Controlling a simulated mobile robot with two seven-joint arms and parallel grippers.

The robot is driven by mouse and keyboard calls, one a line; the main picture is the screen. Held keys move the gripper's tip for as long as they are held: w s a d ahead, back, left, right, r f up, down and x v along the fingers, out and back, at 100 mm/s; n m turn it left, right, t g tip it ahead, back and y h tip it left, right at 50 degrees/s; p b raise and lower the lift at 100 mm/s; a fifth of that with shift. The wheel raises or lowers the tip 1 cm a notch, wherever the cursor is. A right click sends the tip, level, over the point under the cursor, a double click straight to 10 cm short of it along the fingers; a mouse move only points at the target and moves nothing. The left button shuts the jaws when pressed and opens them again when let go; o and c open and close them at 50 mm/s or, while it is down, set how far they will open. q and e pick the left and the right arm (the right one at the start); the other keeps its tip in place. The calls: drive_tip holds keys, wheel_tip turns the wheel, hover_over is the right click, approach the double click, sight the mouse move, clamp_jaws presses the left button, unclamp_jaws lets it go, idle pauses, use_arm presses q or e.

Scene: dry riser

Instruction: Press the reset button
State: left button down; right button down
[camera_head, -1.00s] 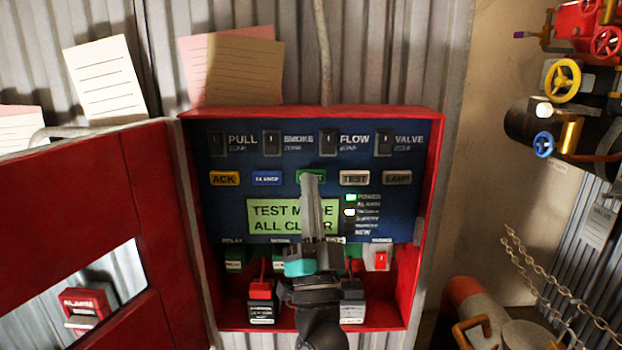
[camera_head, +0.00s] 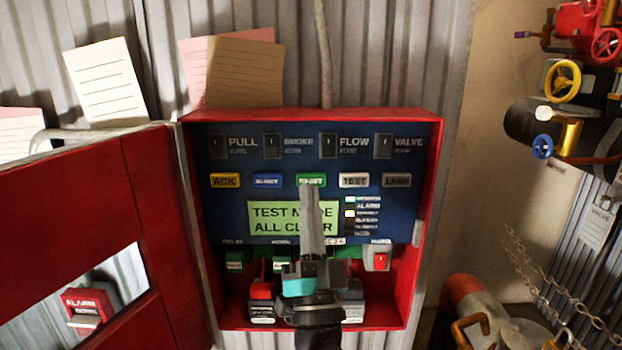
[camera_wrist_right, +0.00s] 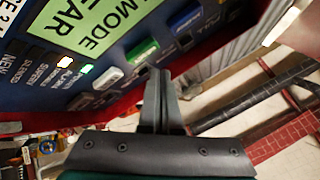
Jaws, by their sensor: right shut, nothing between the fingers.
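The green reset button (camera_head: 311,180) is in the middle of the button row on the blue panel (camera_head: 225,205), inside an open red box. Its label is blurred. My right gripper (camera_head: 311,190) is shut and empty, its fingers pointing up with their tips just below the button. In the right wrist view the fingertips (camera_wrist_right: 159,72) are beside the green button (camera_wrist_right: 143,52); a small gap seems to show, but I cannot be sure about contact. The display (camera_head: 265,217) reads TEST MODE ALL CLEAR, partly hidden by the fingers. My left gripper is not in view.
An ACK button (camera_head: 225,180), a blue button (camera_head: 267,180) and a TEST button (camera_head: 354,180) flank the green one. A red switch (camera_head: 380,260) is at lower right. The red door (camera_head: 80,220) stands open at left. Pipes and valves (camera_head: 562,80) are at right.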

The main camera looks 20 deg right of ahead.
drive_tip(key=s, duration=0.2)
drive_tip(key=s+a+p, duration=0.1)
drive_tip(key=s, duration=0.1)
drive_tip(key=shift+w, duration=0.1)
idle(0.5)
